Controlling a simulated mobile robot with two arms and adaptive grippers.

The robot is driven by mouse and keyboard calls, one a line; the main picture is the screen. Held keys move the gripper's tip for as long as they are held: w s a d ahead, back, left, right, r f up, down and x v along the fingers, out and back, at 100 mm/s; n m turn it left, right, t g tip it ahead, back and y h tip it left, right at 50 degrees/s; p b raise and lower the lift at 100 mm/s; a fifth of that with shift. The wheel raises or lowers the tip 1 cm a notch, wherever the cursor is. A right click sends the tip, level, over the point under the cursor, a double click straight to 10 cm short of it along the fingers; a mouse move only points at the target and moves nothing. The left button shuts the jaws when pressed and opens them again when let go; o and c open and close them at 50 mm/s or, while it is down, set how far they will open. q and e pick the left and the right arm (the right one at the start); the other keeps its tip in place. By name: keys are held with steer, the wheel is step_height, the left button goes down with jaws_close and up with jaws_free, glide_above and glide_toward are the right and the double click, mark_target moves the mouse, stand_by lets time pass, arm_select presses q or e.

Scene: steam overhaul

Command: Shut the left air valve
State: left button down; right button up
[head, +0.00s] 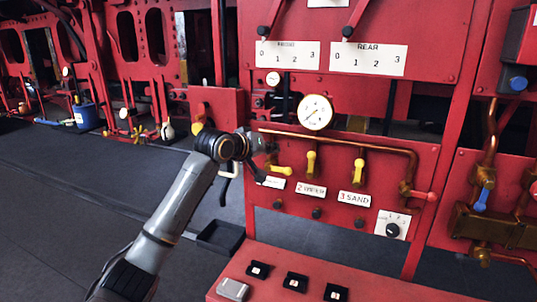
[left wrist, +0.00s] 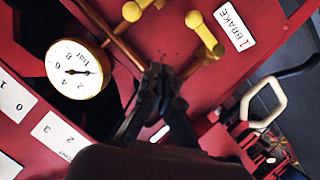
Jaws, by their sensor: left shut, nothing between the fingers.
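The left air valve has a yellow handle (head: 280,170) above the left label on the red panel. The handle lies nearly level, across the panel, while the middle handle (head: 311,162) and the right handle (head: 358,171) hang upright. In the left wrist view the left handle (left wrist: 204,36) is beside the "1 BRAKE" label (left wrist: 235,26). My left gripper (head: 266,145) is at the panel's left side, just above and left of that handle. Its fingers (left wrist: 160,80) are shut and empty, apart from the handle. My right gripper is not in view.
A copper pipe (head: 385,147) runs above the valves, and a round gauge (head: 315,112) sits higher. A red ledge (head: 375,288) with small black boxes lies below. The floor at left is mostly clear.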

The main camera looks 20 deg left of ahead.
arm_select(q)
steer(key=shift+v, duration=0.9)
